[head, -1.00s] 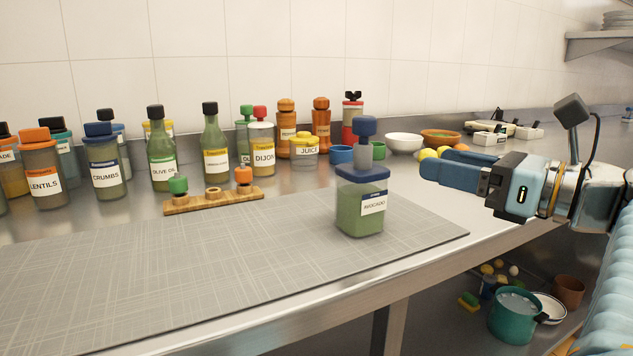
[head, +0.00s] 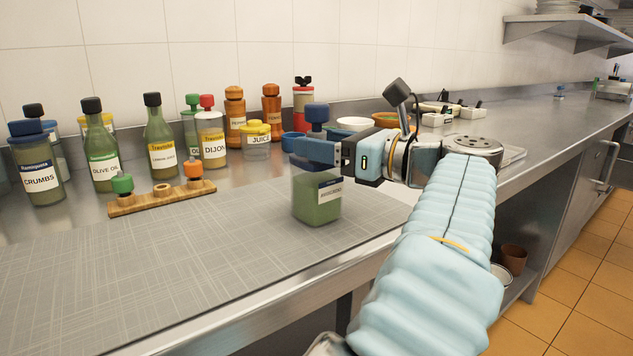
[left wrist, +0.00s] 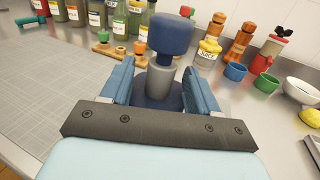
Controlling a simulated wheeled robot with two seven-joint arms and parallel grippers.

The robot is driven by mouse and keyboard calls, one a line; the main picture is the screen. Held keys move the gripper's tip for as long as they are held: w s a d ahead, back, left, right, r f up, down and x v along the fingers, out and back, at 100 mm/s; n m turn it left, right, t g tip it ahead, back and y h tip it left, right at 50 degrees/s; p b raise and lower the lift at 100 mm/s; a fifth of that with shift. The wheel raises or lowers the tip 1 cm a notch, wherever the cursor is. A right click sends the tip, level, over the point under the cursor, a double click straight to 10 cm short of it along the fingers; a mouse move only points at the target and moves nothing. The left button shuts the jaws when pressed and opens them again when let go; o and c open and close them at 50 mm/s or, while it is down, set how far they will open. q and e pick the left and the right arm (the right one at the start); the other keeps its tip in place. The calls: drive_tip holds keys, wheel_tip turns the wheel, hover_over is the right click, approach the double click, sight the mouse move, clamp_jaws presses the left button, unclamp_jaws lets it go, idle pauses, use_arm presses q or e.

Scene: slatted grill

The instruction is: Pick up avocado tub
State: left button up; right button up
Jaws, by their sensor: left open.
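The avocado tub (head: 316,207) stands upright on the grey mat (head: 180,268). It is a clear tub with green contents, a white label and a tall blue-topped knob, which shows large in the left wrist view (left wrist: 170,36). My left gripper (head: 298,150) is at the height of the tub's top, its jaws open. In the left wrist view the two blue fingers (left wrist: 162,78) stand either side of the knob's grey stem. The gripper hides most of the tub's lid in the head view. I cannot tell if the fingers touch it. My right gripper is not in view.
Bottles and jars, such as the Dijon bottle (head: 211,140) and juice jar (head: 257,142), line the wall. A white bowl (head: 354,124) stands behind my gripper. The mat's left part is clear.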

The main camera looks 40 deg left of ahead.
use_arm(q)
drive_tip(key=shift+a, duration=0.75)
drive_tip(key=shift+c, duration=0.3)
clamp_jaws()
drive_tip(key=shift+r, duration=0.1)
idle(0.4)
